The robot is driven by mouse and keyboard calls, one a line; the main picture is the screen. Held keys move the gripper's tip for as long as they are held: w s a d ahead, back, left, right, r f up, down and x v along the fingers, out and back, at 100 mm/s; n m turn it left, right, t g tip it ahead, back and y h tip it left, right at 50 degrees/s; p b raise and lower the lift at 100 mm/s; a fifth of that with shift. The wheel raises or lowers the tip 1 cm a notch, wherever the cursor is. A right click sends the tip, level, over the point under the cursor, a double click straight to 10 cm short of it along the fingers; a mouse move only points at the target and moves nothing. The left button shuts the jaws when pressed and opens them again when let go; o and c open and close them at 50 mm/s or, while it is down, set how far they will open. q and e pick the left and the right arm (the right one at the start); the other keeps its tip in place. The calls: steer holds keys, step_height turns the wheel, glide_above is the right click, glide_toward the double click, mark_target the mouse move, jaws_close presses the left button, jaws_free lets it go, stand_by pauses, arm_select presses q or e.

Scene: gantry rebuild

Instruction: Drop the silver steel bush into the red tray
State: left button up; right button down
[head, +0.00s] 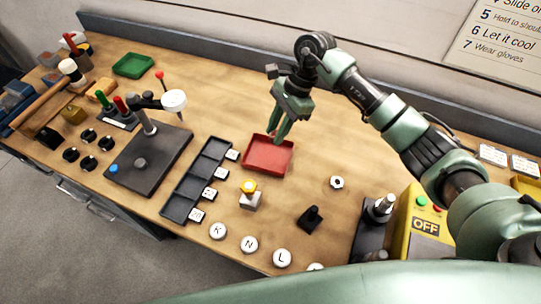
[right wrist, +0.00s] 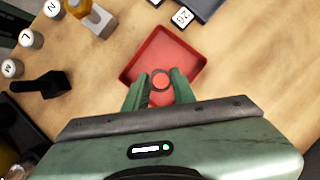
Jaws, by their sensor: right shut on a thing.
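The red tray (head: 268,166) lies on the wooden bench near the middle and looks empty in the head view. My right gripper (head: 281,137) comes down from above over the tray's back part. In the right wrist view, my right gripper (right wrist: 159,88) is shut on a small grey ring, the silver steel bush (right wrist: 160,73), with red showing through its hole. The red tray (right wrist: 132,72) spreads beneath and around it. In the head view the bush is too small to make out between the fingers. My left gripper is not in view.
A black compartment tray (head: 196,180) with white label cards stands left of the red tray. A small pale ring-shaped piece (head: 337,183) lies to its right. A yellow-topped block (head: 249,195) and a black part (head: 311,217) stand in front. A green tray (head: 132,66) is far left.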

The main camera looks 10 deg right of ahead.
steer(key=c, duration=1.1)
jaws_free()
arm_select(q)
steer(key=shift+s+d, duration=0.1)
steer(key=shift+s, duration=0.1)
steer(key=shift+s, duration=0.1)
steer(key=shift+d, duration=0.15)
arm_select(e)
steer(key=shift+r, duration=0.1)
arm_select(q)
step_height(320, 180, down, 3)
steer(key=b, duration=0.3)
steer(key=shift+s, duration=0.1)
arm_select(e)
steer(key=v, duration=0.7)
steer(key=shift+d+r, duration=0.1)
steer(key=shift+r, duration=0.25)
steer(key=shift+f, duration=0.1)
